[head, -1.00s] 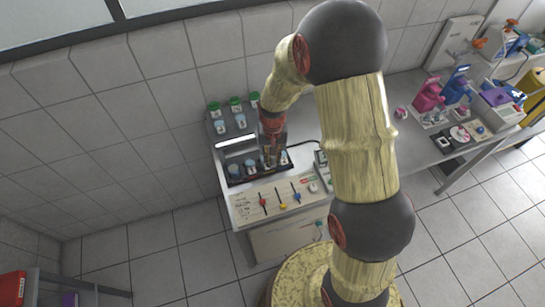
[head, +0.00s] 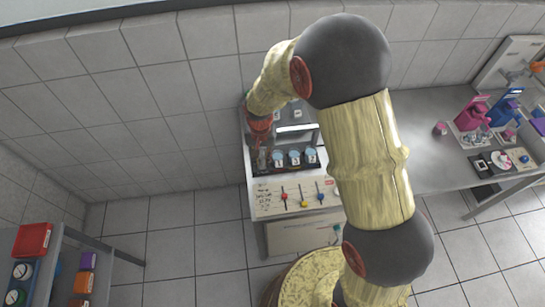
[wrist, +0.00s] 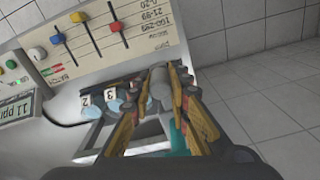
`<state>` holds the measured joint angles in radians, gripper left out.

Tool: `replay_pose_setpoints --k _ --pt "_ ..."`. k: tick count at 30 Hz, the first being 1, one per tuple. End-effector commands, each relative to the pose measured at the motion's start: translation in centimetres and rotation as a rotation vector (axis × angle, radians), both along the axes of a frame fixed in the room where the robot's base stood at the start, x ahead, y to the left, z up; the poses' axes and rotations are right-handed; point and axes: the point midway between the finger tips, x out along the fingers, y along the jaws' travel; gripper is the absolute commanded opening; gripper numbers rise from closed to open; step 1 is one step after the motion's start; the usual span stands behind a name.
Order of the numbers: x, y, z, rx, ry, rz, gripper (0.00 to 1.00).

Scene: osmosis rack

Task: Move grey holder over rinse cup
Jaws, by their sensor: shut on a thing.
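My gripper (wrist: 172,84) is shut on a grey cylinder, the grey holder (wrist: 160,88), between its fingers in the wrist view. In the head view my gripper (head: 262,160) is at the left end of a row of light blue-topped cups on the white bench unit. Cups with numbered labels, such as cup 3 (wrist: 111,98) and cup 2 (wrist: 86,98), stand beside the gripper in the wrist view. Three cups (head: 294,157) show right of the gripper in the head view. I cannot tell which cup is the rinse cup, or what lies directly under the holder.
A panel with red, yellow and blue sliders (head: 304,202) fronts the cups. A display (wrist: 18,112) shows at the wrist view's left. The tiled wall rises behind. A shelf with a red bin (head: 33,240) stands at left, and a bench with pink and blue devices (head: 473,115) at right.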

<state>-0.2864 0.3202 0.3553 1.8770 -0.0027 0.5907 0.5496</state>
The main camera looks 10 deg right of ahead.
Motion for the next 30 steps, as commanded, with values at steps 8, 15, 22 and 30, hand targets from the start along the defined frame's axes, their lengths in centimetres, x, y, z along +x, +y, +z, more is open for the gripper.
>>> replay_pose_setpoints --k 8,15,22,30 --pt "0.19 0.35 0.17 0.005 -0.005 -0.001 0.19" --pt "0.14 0.28 0.14 0.004 -0.004 -0.001 0.32" --pt "0.08 0.2 0.08 0.002 -0.003 -0.001 0.37" --pt "0.12 0.18 0.89 0.002 -0.003 -0.001 0.37"
